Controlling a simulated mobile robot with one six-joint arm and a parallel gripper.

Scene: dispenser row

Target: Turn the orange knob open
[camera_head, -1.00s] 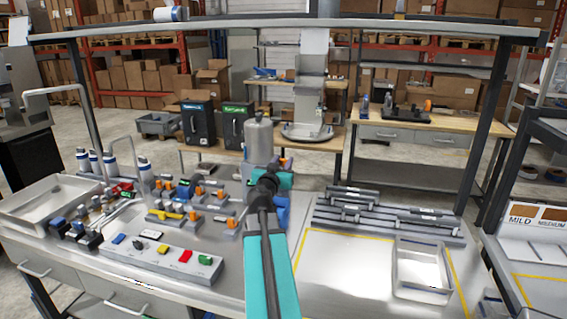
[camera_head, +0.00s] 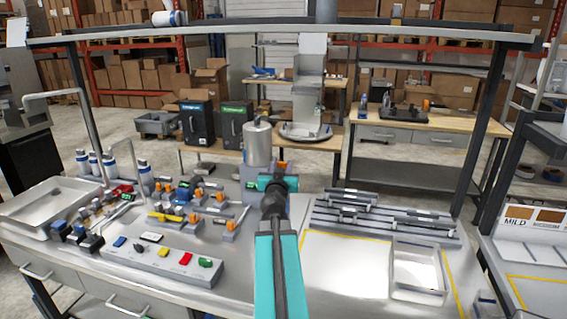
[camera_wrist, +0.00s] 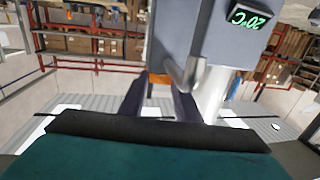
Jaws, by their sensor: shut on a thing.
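The dispenser is a grey box with a metal tank (camera_head: 258,146) on top, at the back middle of the bench in the head view. Its lit display (camera_wrist: 247,19) reads 20°C upside down in the wrist view. The orange knob (camera_wrist: 160,79) shows as a small orange piece under the box in the wrist view, between my dark fingers. My gripper (camera_wrist: 160,102) is shut on it. A metal spout (camera_wrist: 186,76) hangs close beside the right finger. In the head view my arm hides the grip and part of the dispenser; the knob's angle cannot be told.
Left on the bench are a grey button box (camera_head: 160,258), several small orange-handled valves and a metal tray (camera_head: 25,215). Grey rails (camera_head: 380,215) and another tray (camera_head: 418,285) lie right. The yellow-outlined area (camera_head: 340,270) is mostly clear. A shelf (camera_head: 300,36) spans above.

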